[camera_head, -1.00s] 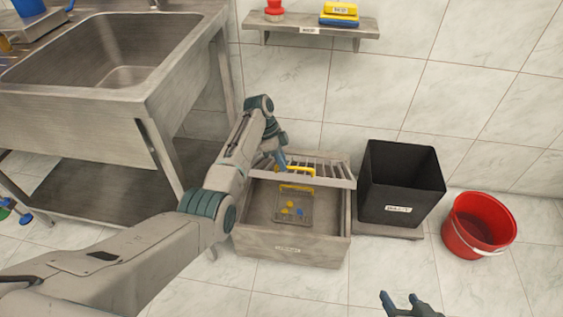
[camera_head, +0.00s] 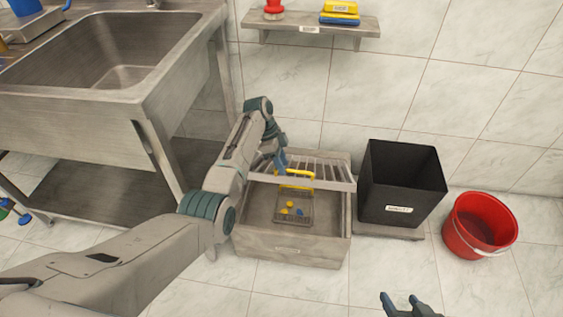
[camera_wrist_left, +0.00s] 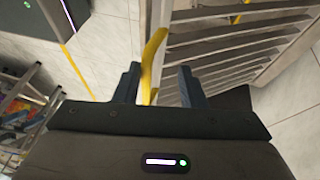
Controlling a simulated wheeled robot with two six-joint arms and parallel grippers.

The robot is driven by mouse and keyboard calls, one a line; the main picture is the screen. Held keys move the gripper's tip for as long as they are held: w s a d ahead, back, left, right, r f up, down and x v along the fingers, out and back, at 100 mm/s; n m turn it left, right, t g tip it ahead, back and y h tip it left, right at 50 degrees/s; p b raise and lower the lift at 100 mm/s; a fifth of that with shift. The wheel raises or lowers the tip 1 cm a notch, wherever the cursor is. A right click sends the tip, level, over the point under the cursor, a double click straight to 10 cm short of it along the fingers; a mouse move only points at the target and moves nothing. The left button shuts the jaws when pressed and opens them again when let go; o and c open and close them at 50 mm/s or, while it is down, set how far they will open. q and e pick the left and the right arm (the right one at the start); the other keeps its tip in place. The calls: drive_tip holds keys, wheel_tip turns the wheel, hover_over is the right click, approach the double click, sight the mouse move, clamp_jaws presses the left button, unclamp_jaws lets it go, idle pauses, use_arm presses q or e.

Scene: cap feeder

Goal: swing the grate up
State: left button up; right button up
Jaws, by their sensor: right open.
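The grate (camera_head: 335,179) is a slatted grey panel over the back of a grey box (camera_head: 292,250). It is tilted up, its front bar raised above the box opening. A yellow handle (camera_head: 299,173) stands at its front bar. My left gripper (camera_head: 282,169) is at this handle. In the left wrist view the yellow handle (camera_wrist_left: 152,58) passes between the fingers of my left gripper (camera_wrist_left: 157,80), near the left finger, with a gap to the right one. That gripper is open. My right gripper (camera_head: 398,297) is open and empty at the bottom edge.
A small basket (camera_head: 294,208) with yellow and blue pieces is inside the box. A black bin (camera_head: 400,190) stands close right of the box, and a red bucket (camera_head: 477,225) stands beyond it. A steel sink (camera_head: 110,60) is at left. A shelf (camera_head: 290,23) hangs above.

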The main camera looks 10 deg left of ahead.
use_arm(q)
drive_tip(key=shift+w+r, duration=0.1)
drive_tip(key=p+v, duration=0.1)
drive_tip(key=v, duration=0.9)
drive_tip(key=shift+r, duration=0.3)
use_arm(e)
drive_tip(key=shift+s+d+r+n+g, duration=0.25)
drive_tip(key=shift+d+r+n+g, duration=0.05)
drive_tip(key=shift+g, duration=0.4)
use_arm(q)
drive_tip(key=shift+a, duration=0.1)
